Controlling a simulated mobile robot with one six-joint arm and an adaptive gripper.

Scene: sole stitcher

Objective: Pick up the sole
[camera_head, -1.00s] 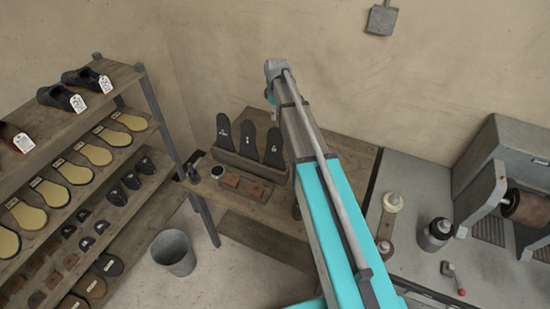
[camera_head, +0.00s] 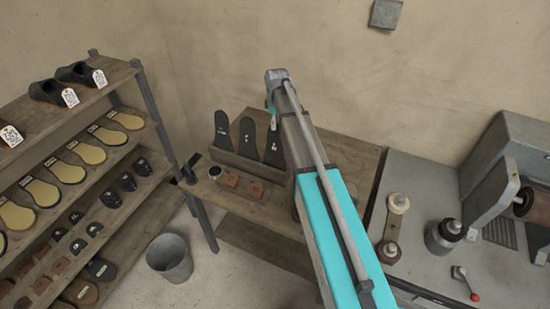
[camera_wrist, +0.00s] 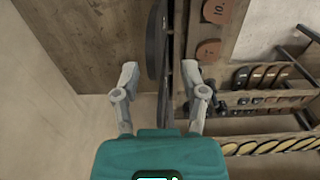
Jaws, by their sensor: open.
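In the head view, several dark upright soles stand in a slotted wooden holder (camera_head: 236,163): a left sole (camera_head: 221,130), a middle sole (camera_head: 247,137) and a right sole (camera_head: 274,148), which is close to my arm in the picture. In the wrist view my gripper (camera_wrist: 160,77) is open, one finger on each side of a thin, dark upright shape, seemingly a sole seen edge-on. Another dark, sole-like shape (camera_wrist: 155,38) shows beyond it. I cannot tell whether either finger touches anything.
The holder stands on a wooden bench (camera_head: 250,202) with brown leather pieces (camera_head: 230,180) in front. A shelf rack (camera_head: 160,105) with shoes and soles is at left, a grey bucket (camera_head: 170,260) on the floor. A grey machine (camera_head: 505,160) stands at right.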

